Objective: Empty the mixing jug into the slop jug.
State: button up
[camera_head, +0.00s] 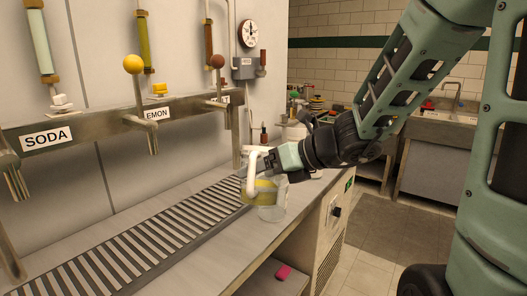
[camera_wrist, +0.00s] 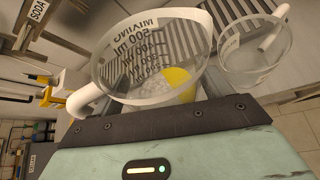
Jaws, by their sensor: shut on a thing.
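The mixing jug (camera_wrist: 150,92) is clear, with printed markings and a white handle, and holds yellow liquid low on one side. My gripper (camera_head: 270,160) is shut on it; in the wrist view the jug is just beyond the dark finger edge. In the head view the held mixing jug (camera_head: 264,184) overlaps a second clear jug (camera_head: 271,213), apparently the slop jug, at the end of the drip grate. In the wrist view this second jug (camera_wrist: 250,62) is to the right, with a white handle and no clear liquid. I cannot tell the exact gap or tilt.
The slatted drip grate (camera_head: 165,235) runs along the counter. Above it is a tap rail (camera_head: 110,115) with SODA and LEMON labels and levers. Bottles and small items (camera_head: 305,105) crowd the counter's far end. A pink block (camera_head: 283,272) lies on a lower shelf.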

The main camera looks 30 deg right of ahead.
jog(key=shift+f+m+y, duration=0.3)
jog(key=shift+f, duration=0.3)
jog(key=p, duration=0.3)
jog(key=m+g+p, duration=0.1)
jog(key=p, duration=0.3)
jog(key=shift+w+d+y, duration=0.25)
jog(key=shift+d+y, duration=0.05)
jog(key=shift+y, duration=0.1)
jog(key=g+p, duration=0.1)
jog(key=p, duration=0.1)
jog(key=shift+w+d+m+y+p, duration=0.25)
jog(key=shift+m+y+p, duration=0.05)
jog(key=shift+m, duration=0.1)
jog(key=m+p, duration=0.1)
jog(key=p, duration=0.2)
jog(key=w+d+m+g+y+p, duration=0.1)
jog(key=p, duration=0.2)
jog(key=shift+w+d+r+y, duration=0.1)
jog(key=shift+r+y, duration=0.2)
jog(key=shift+r, duration=0.05)
jog(key=shift+f, duration=0.35)
jog(key=shift+r, duration=0.15)
jog(key=shift+w+d+p, duration=0.1)
jog(key=shift+d+p, duration=0.05)
jog(key=shift+p, duration=0.5)
